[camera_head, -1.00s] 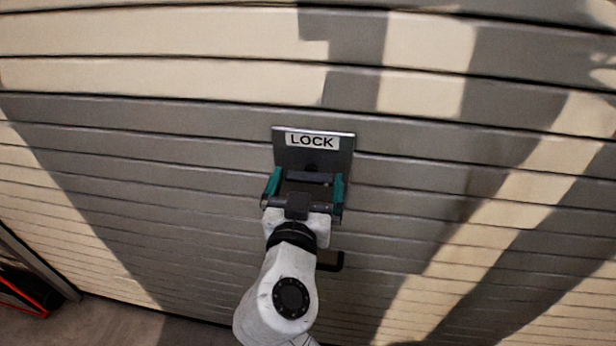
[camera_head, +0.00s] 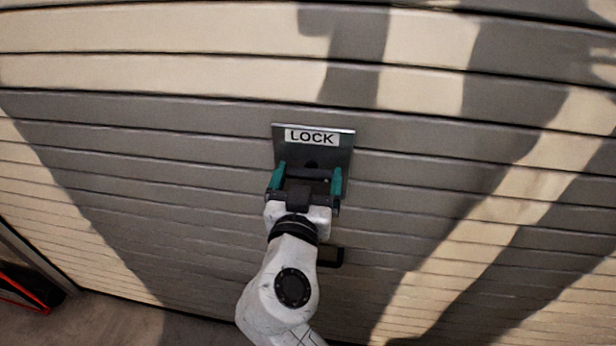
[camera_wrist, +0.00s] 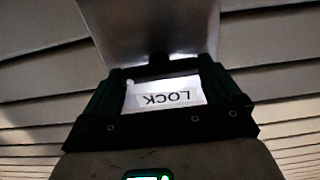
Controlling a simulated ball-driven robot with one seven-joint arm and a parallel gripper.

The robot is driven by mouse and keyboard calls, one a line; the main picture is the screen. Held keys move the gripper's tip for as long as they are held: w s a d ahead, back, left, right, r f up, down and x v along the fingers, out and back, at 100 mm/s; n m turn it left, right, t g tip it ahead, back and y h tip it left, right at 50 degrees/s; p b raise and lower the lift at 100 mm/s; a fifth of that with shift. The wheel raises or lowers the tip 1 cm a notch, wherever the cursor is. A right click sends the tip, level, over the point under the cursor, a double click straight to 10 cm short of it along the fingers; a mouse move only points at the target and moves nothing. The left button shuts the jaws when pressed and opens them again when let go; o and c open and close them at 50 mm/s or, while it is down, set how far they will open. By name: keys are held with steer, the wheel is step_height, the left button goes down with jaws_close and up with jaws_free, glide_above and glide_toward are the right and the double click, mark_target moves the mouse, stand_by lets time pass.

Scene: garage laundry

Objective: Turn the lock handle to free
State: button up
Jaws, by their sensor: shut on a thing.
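The lock is a dark metal plate (camera_head: 344,150) on the slatted door, with a white LOCK label (camera_head: 312,137) at its top. The lock handle (camera_head: 308,174) is a dark bar lying roughly level across the plate, below the label. My gripper (camera_head: 309,169) has teal fingers at the two ends of the bar and is shut on it. In the wrist view the label (camera_wrist: 170,97) appears upside down between the fingers, and the dark handle (camera_wrist: 160,68) spans between the fingertips. My gripper hides the plate's lower part.
The garage door (camera_head: 150,180) fills most of the view, with strong shadows across it. A black pull handle (camera_head: 333,258) sticks out below the lock, close to the right of my arm. A red-edged dark object (camera_head: 25,290) is on the floor at lower left.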

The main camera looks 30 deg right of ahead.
steer(key=shift+n, duration=0.3)
steer(key=n, duration=0.3)
steer(key=shift+a+n, duration=0.1)
steer(key=shift+n, duration=0.3)
steer(key=n+p, duration=0.1)
steer(key=n, duration=0.3)
steer(key=shift+w+a+n+p, duration=0.1)
steer(key=shift+n+p, duration=0.2)
steer(key=n+p, duration=0.2)
steer(key=n, duration=0.3)
steer(key=shift+p, duration=0.35)
steer(key=shift+f+n+p, duration=0.2)
steer(key=shift+n+p, duration=0.65)
steer(key=shift+n, duration=0.95)
steer(key=shift+f, duration=0.1)
steer(key=shift+a, duration=0.1)
steer(key=o, duration=0.8)
steer(key=shift+c, duration=0.2)
